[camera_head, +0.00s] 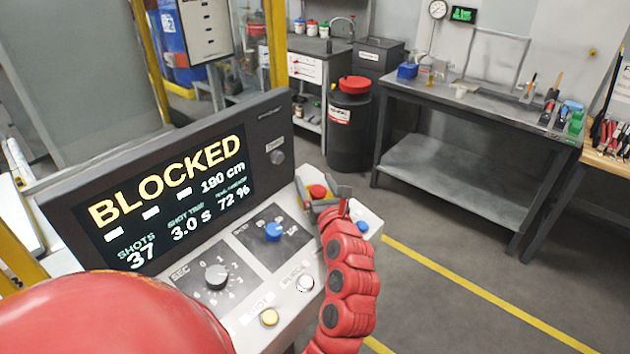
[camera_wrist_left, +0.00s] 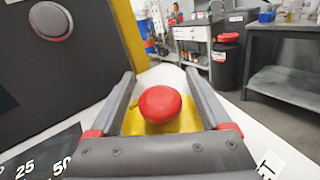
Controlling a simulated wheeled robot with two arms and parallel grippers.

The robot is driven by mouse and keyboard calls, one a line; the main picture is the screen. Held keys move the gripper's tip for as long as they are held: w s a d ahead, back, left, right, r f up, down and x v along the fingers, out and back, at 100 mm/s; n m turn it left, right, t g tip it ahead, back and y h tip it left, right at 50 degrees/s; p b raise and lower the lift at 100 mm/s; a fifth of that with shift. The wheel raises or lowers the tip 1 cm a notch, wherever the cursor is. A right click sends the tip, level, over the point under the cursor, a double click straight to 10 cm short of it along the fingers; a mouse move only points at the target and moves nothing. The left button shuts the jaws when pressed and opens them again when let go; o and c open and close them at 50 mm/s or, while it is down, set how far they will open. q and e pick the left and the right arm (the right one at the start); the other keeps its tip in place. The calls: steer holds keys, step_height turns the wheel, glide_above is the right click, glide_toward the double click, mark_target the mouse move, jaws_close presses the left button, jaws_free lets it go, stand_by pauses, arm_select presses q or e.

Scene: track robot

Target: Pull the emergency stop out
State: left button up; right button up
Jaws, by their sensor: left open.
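The emergency stop (camera_head: 317,191) is a red mushroom button on a yellow base, at the far right end of the white control panel. In the left wrist view the red button (camera_wrist_left: 160,104) sits between my two grey fingers. My left gripper (camera_head: 326,198) is open, with one finger on each side of the button and a visible gap to the red cap. The lower part of the yellow base is hidden behind the gripper. My right gripper is not in view.
A dark display (camera_head: 165,190) reading BLOCKED stands behind the panel. A workbench (camera_head: 455,180) and black bin (camera_head: 349,130) stand beyond open floor.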

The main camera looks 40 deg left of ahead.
arm_select(q)
jaws_close()
stand_by(0.5)
